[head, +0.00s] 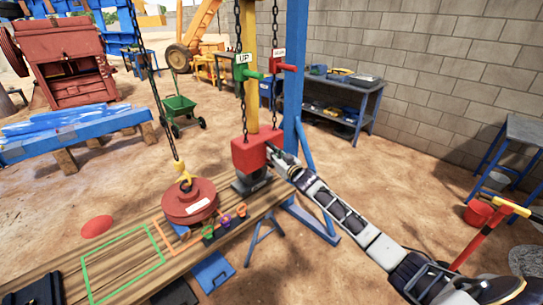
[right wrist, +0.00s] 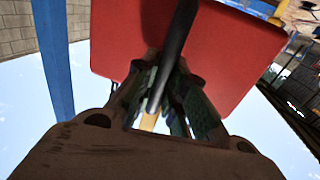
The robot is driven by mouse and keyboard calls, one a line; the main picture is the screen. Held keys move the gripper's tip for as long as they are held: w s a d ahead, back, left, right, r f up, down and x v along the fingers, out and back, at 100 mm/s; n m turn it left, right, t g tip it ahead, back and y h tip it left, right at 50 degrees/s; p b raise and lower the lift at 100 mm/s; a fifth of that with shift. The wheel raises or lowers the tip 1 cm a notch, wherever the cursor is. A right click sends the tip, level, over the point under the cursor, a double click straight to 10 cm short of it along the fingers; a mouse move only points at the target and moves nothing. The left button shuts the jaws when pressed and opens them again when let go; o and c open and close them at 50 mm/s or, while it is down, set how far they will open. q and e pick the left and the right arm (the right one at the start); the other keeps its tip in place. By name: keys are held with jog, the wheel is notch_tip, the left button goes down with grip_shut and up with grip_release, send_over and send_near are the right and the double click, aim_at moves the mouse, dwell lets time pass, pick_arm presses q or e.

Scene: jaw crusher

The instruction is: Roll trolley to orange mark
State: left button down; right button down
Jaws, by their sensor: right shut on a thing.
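My right gripper (head: 273,151) is at the right side of a red box (head: 247,153) on a dark stand at the bench's far end. In the right wrist view its fingers (right wrist: 165,95) are shut around a black bar (right wrist: 178,40) in front of the red box (right wrist: 125,35). An orange outline (head: 161,238) is marked on the wooden bench (head: 60,262), partly hidden by a round red weight (head: 190,204). A yellow hook (head: 184,181) on a chain is at the weight's top. I cannot make out a trolley overhead. My left gripper is out of view.
A green outline (head: 128,262) lies left of the orange one. Small coloured knobs (head: 225,222) stand by the bench's right edge. Green UP (head: 243,73) and red (head: 278,67) tags hang on chains by a blue post (head: 295,100). A red bucket (head: 478,212) stands at right.

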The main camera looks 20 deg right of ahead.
jog(key=shift+s+a+f, duration=0.1)
jog(key=shift+a, duration=0.15)
jog(key=c, duration=1.5)
grip_release()
jog(key=shift+a, duration=0.1)
jog(key=shift+o, duration=0.2)
jog(key=shift+s, duration=0.15)
jog(key=s+d, duration=0.2)
jog(key=s, duration=0.9)
jog(key=shift+s, duration=0.3)
jog(key=shift+n, duration=0.4)
